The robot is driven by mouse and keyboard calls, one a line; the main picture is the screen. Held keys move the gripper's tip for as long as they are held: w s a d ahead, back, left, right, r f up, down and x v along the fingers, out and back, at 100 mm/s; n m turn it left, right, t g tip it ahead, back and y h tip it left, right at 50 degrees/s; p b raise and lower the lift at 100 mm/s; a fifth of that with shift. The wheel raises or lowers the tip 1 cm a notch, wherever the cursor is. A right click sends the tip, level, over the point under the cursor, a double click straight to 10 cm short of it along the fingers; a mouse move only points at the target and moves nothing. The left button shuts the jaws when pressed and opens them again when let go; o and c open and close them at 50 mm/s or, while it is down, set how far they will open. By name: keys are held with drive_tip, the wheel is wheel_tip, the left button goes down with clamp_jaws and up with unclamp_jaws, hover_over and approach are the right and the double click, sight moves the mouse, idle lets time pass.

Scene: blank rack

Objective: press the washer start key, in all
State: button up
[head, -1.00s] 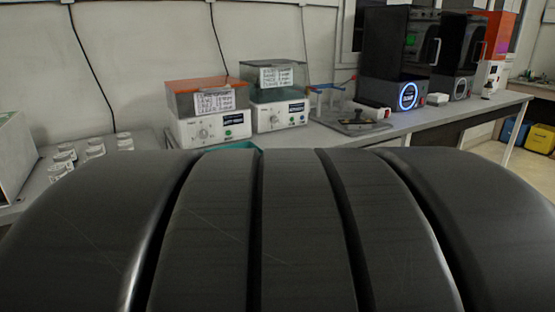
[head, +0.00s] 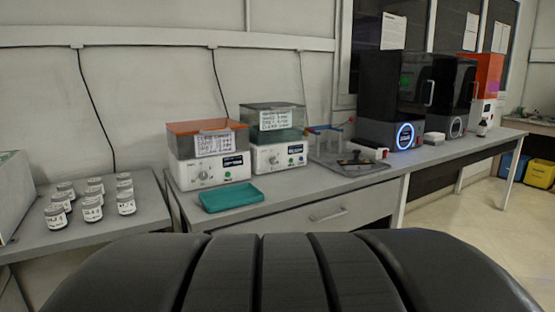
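Two boxy machines with white bases stand side by side on the grey bench; I cannot tell which is meant as the washer. The left machine (head: 209,176) has an orange-rimmed clear tank with a handwritten label. The right machine (head: 278,157) has a green-tinted tank with a similar label. Each base front carries a knob, a small dark display and small green marks. The start key cannot be made out for certain at this size. My gripper is not in view.
A teal tray (head: 232,196) lies before the left machine. Several lidded jars (head: 92,209) stand on the left table (head: 118,240). A grey tray with tools (head: 350,166) and black printer-like machines (head: 396,95) are farther right. A drawer (head: 322,212) is under the bench. Floor is open at right.

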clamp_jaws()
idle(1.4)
